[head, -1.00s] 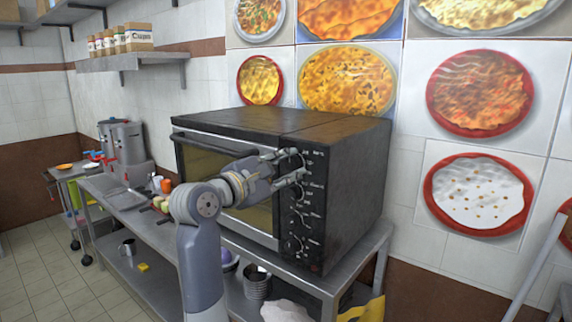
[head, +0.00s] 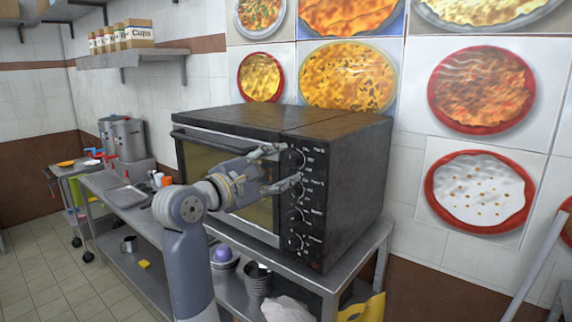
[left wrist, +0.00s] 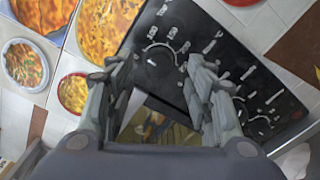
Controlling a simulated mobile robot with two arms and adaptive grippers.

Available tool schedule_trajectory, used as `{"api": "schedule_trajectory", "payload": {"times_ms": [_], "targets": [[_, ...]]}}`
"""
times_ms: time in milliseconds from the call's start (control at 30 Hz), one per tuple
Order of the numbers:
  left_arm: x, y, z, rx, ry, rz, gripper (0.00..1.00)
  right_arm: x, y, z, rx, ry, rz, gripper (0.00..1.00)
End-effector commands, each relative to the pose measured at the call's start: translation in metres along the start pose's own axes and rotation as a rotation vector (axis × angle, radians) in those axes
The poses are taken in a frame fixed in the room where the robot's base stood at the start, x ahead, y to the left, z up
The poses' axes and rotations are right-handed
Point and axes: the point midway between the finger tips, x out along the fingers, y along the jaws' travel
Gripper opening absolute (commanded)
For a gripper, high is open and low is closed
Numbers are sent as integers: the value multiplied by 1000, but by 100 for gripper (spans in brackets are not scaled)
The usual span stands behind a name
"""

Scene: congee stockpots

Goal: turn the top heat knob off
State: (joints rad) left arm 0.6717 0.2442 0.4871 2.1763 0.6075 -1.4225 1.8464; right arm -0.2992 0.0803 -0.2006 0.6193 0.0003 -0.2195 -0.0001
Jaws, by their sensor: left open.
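A black oven (head: 345,165) stands on a metal table, with a column of heat knobs on its front panel. The top heat knob (head: 296,159) is the highest of them; it also shows in the left wrist view (left wrist: 158,61) as a dark round dial with a pale ring. My left gripper (head: 289,164) is open and empty in front of the panel, its fingers spread above and below the top knob. In the left wrist view my fingers (left wrist: 158,66) lie on either side of this dial, with a visible gap. The knob's exact setting is too small to tell. My right gripper is not in view.
Lower knobs (head: 296,215) sit below on the same panel. The oven's glass door (head: 255,208) is left of it, behind my left arm. The metal table (head: 330,282) has pots and bowls on its lower shelf. Stockpots (head: 128,139) stand farther left.

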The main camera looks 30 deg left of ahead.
Motion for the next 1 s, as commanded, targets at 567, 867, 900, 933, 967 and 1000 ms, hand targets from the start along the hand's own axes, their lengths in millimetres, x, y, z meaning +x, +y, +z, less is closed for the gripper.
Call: {"api": "schedule_trajectory", "payload": {"times_ms": [567,867,900,933,967,1000], "targets": [[-88,0,0,-1,-1,0,49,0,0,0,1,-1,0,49],[-89,0,0,-2,0,-1,49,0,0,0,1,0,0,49],[-89,0,0,-2,0,0,49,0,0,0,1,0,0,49],[-89,0,0,-2,0,0,49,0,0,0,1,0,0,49],[-89,0,0,-2,0,0,49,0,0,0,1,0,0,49],[-89,0,0,-2,0,0,49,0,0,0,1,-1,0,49]]}}
